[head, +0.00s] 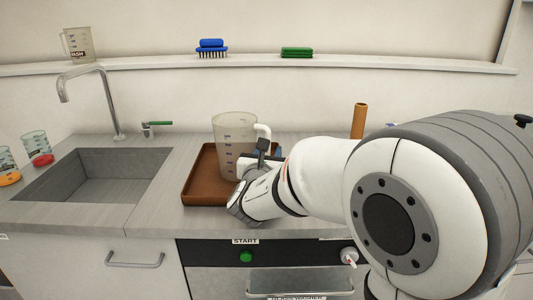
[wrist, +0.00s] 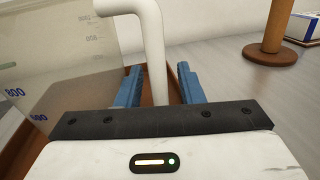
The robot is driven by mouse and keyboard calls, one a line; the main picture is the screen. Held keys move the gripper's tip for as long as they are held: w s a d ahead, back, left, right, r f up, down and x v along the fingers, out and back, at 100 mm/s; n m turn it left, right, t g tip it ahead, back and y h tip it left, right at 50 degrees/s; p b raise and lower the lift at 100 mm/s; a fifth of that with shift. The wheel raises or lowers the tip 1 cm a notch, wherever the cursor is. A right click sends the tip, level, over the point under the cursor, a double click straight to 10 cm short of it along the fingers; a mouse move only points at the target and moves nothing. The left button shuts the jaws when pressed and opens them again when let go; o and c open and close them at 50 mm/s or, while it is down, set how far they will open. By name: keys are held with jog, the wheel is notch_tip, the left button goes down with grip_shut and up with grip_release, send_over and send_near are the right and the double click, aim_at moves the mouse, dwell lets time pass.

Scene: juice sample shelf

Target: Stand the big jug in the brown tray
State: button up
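The big jug (head: 233,140) is clear, with a white handle, and stands upright within the brown tray (head: 200,172) on the counter. My arm hides part of its base. In the wrist view the jug (wrist: 60,85) fills the left side and its handle (wrist: 155,60) runs down between my two blue fingers. My gripper (wrist: 160,85) is open around the handle, with a visible gap on the right side. The tray's edge (wrist: 197,125) shows behind the fingers. In the head view my gripper (head: 263,155) is at the jug's right side.
A sink (head: 95,178) with a tap lies left, with small beakers (head: 35,143) beyond it. A brown upright post (head: 359,120) stands right of the tray. A wall shelf (head: 260,62) holds a blue brush (head: 211,47), a green pad (head: 297,52) and another jug (head: 79,44).

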jog(key=shift+r, duration=0.1)
jog(key=shift+r+p, duration=0.2)
jog(key=shift+p, duration=0.15)
jog(key=v, duration=1.2)
jog(key=shift+f, duration=0.1)
jog(key=shift+d+p, duration=0.1)
jog(key=shift+p, duration=0.2)
